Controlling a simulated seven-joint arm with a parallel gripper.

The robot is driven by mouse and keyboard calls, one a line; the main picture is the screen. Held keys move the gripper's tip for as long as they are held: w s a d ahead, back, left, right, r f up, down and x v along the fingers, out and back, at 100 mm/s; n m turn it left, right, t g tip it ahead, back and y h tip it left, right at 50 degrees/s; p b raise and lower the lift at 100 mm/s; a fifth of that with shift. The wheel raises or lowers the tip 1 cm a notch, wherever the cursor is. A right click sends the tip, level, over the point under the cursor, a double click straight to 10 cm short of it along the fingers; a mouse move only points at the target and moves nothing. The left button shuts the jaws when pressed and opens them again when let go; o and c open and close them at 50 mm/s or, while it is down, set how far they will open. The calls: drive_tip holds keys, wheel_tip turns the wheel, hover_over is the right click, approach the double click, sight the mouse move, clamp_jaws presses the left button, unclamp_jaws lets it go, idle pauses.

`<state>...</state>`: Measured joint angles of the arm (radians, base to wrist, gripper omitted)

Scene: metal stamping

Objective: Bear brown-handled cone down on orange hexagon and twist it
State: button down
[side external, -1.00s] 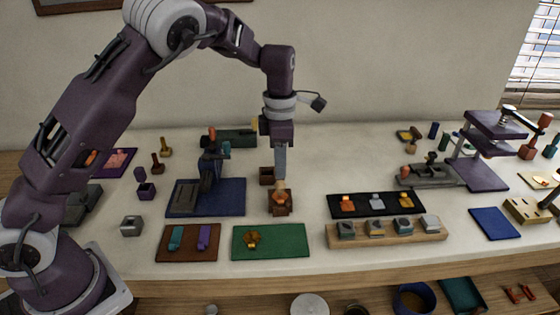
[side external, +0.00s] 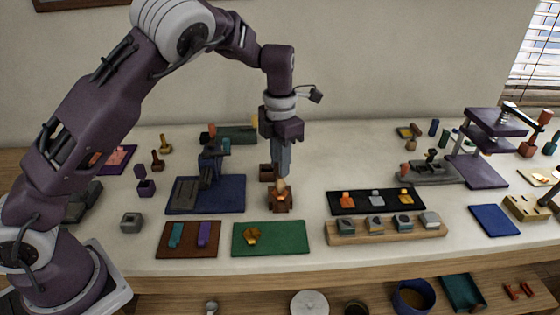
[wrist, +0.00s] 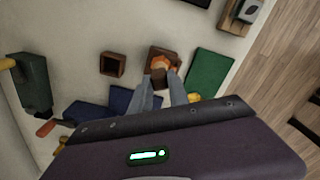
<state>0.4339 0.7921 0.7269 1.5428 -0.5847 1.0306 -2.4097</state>
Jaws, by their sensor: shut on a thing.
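My gripper (side external: 282,176) points down over a brown block (side external: 279,204) in the middle of the table. It is shut on a small orange-brown piece (side external: 281,186), which looks like the brown-handled cone, at the block's top. The fingers hide much of it. The wrist view shows the fingertips (wrist: 165,76) at the brown block (wrist: 152,52), with orange (wrist: 160,62) showing just past them. I cannot tell which part of that orange is the cone and which the hexagon, or whether the two touch.
An open brown box (side external: 266,172) stands just behind the block. A black tray (side external: 376,211) and a wooden rack (side external: 385,236) are to the right.

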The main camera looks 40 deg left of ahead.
drive_tip(key=m, duration=0.3)
drive_tip(key=shift+s+m, duration=0.1)
drive_tip(key=shift+m, duration=0.2)
drive_tip(key=m, duration=0.2)
drive_tip(key=shift+m, duration=0.4)
drive_tip(key=m, duration=0.5)
drive_tip(key=n, duration=1.1)
drive_tip(key=shift+r, duration=3.55)
